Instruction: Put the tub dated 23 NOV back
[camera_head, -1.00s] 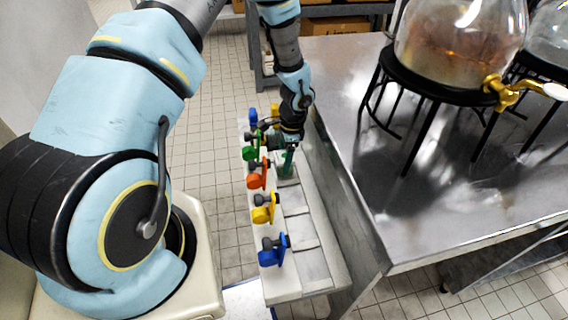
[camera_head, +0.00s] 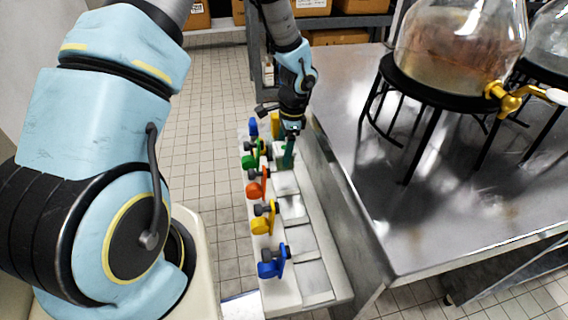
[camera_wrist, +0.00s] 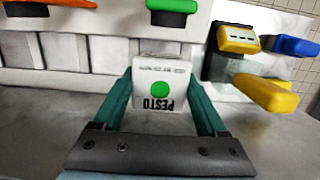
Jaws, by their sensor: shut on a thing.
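A white tub (camera_wrist: 160,90) with the word PESTO and a green dot sits between the teal fingers of my gripper (camera_wrist: 160,102) in the wrist view. It reads upside down, and a line of small print on it is too small to read. My gripper is shut on it. In the head view my gripper (camera_head: 289,150) points down at the far part of a pale rack (camera_head: 318,262) beside the steel table. I cannot tell there whether the tub touches the rack.
Coloured paddles line the rack's left side: blue (camera_head: 270,268), yellow (camera_head: 262,226), orange (camera_head: 257,189) and green (camera_head: 250,160). A yellow piece (camera_wrist: 265,93) juts out right of my gripper in the wrist view. A steel table (camera_head: 440,215) with glass dispensers (camera_head: 455,45) stands right of the rack.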

